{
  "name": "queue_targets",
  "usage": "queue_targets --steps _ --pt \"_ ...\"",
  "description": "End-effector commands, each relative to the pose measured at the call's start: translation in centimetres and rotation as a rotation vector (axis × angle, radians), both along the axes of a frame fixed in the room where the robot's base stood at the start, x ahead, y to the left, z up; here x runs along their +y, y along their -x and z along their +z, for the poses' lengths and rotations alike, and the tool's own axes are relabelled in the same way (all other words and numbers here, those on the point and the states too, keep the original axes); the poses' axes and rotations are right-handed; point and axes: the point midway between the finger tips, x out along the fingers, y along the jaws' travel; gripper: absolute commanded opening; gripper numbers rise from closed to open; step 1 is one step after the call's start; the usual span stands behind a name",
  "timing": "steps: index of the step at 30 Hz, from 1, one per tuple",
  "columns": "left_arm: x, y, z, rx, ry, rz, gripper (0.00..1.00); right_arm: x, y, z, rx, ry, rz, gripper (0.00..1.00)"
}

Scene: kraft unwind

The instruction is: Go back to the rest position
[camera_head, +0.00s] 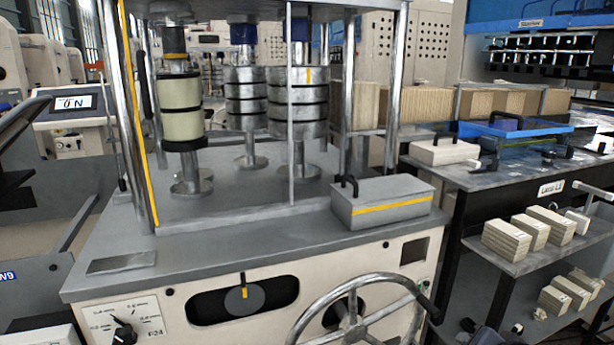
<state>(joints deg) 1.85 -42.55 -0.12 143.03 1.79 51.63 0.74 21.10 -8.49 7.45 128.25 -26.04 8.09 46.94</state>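Neither my left nor my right gripper can be made out in the head view. In front of me stands a cream machine with a grey top (250,225). On its front are a spoked handwheel (352,328) with a dark handle, a dial (122,332) at the lower left, and a dark slot with a round knob (243,299). A grey box with a yellow stripe and a black handle (385,204) sits on the right of the top. Behind the posts stand a pale roll with dark bands (180,95) and metal cylinders (297,105).
Upright posts (391,90) frame the machine. At the right, a dark bench (470,178) carries a blue tray (514,131) and a pale block; a lower shelf (510,262) holds several stacked blocks.

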Motion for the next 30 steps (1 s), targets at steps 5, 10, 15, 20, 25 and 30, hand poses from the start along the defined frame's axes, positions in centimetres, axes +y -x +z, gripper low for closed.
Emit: queue_targets --steps 5,10,15,20,25,30 --pt "0.0 0.0 0.0 0.0 0.0 0.0 0.55 3.7 8.2 0.6 0.148 0.085 0.182 0.43" --pt "0.0 0.0 0.0 0.0 0.0 0.0 0.55 7.1 14.0 0.0 0.222 0.091 0.38 0.43" --pt "0.0 0.0 0.0 0.0 0.0 0.0 0.55 10.6 18.9 -0.6 0.246 0.076 0.596 0.43" --pt "0.0 0.0 3.7 -0.001 0.0 0.0 0.55 11.2 19.7 3.0 0.255 0.072 0.643 0.43" --pt "0.0 0.0 7.5 -0.001 0.0 0.0 0.55 11.1 19.7 6.7 0.255 0.073 0.64 0.43" --pt "0.0 0.0 11.4 0.0 0.0 0.0 0.55 11.1 19.7 10.6 0.255 0.073 0.64 0.43"
